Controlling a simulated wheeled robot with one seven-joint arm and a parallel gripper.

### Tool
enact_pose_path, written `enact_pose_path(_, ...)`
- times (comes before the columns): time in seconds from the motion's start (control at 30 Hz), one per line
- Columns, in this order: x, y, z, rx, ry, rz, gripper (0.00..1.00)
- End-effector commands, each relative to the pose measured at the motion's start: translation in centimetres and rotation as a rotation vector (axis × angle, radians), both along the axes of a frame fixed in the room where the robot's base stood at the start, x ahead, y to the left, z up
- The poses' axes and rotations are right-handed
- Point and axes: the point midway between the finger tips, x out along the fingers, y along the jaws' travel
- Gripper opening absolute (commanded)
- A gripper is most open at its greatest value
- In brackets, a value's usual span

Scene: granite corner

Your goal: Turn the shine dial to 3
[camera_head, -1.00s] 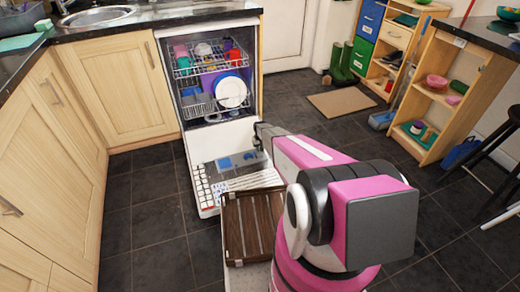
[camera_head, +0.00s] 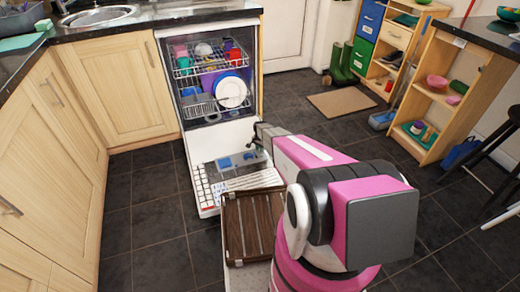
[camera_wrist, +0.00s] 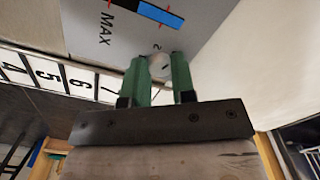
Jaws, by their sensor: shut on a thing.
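The shine dial (camera_wrist: 160,69) is a small pale round knob on the grey panel (camera_wrist: 213,22) in the wrist view. My gripper (camera_wrist: 159,60) has its two green fingers on either side of the dial, shut on it. A "2" shows at the dial's far edge; the other dial marks and the pointer are hidden or too small to read. In the head view the grey panel (camera_head: 236,160) lies on the lowered door of the dishwasher (camera_head: 228,140). My gripper (camera_head: 262,138) reaches it from the right; the dial cannot be made out there.
A blue-filled window (camera_wrist: 160,13) with "MAX" sits beyond the dial, and a white number strip (camera_wrist: 62,80) runs along the left. The dishwasher's racks hold dishes. Floor to the left is clear.

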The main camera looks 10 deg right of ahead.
Motion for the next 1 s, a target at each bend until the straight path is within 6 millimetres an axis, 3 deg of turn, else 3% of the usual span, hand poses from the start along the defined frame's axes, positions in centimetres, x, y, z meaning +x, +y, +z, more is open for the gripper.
enact_pose_path(0.4,0.02,-0.01,0.06,0.0,-0.001,-0.159,0.01)
enact_pose_path(0.9,0.02,-0.01,0.06,0.0,-0.001,-0.173,0.01)
enact_pose_path(0.93,0.02,-0.01,0.06,0.0,-0.001,-0.173,0.34)
enact_pose_path(1.0,0.02,-0.01,0.06,0.0,-0.001,-0.173,0.5)
